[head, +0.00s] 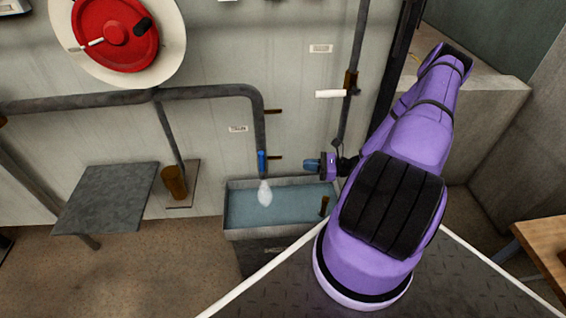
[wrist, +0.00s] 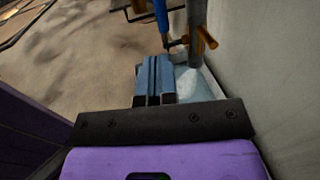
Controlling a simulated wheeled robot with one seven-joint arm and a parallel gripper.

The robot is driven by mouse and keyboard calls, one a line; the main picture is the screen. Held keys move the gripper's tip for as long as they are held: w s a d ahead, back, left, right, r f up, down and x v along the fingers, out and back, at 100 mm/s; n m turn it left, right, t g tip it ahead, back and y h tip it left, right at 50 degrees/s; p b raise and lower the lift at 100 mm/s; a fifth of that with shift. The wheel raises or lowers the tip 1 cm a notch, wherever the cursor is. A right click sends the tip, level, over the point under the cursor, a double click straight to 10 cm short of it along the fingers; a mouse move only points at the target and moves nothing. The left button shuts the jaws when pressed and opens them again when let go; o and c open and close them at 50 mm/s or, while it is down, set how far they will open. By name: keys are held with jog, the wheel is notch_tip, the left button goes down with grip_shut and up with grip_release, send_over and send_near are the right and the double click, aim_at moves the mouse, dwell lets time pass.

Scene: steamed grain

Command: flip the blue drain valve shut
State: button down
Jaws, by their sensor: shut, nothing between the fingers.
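The blue drain valve handle (head: 262,161) is at the lower end of the grey drain pipe (head: 259,125), above the trough (head: 285,230). It looks roughly in line with the pipe. A white stream (head: 265,193) comes out below it into the trough. My gripper (head: 307,165) is right of the handle, with a gap between them, and points left at about its height. In the wrist view the blue fingers (wrist: 154,62) are shut and empty.
Brown brackets (head: 274,111) hold the pipe to the wall (head: 210,130). A red round hatch (head: 115,35) is at the upper left. A grey table (head: 105,195) stands at the left. A vertical pipe (head: 357,50) runs down the wall behind my arm. Open floor (head: 150,265) lies left of the trough.

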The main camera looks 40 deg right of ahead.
aim_at(262, 166)
jog(key=x, duration=1.3)
jog(key=shift+w+a, duration=0.2)
jog(key=shift+w, duration=0.05)
jog(key=shift+w, duration=0.15)
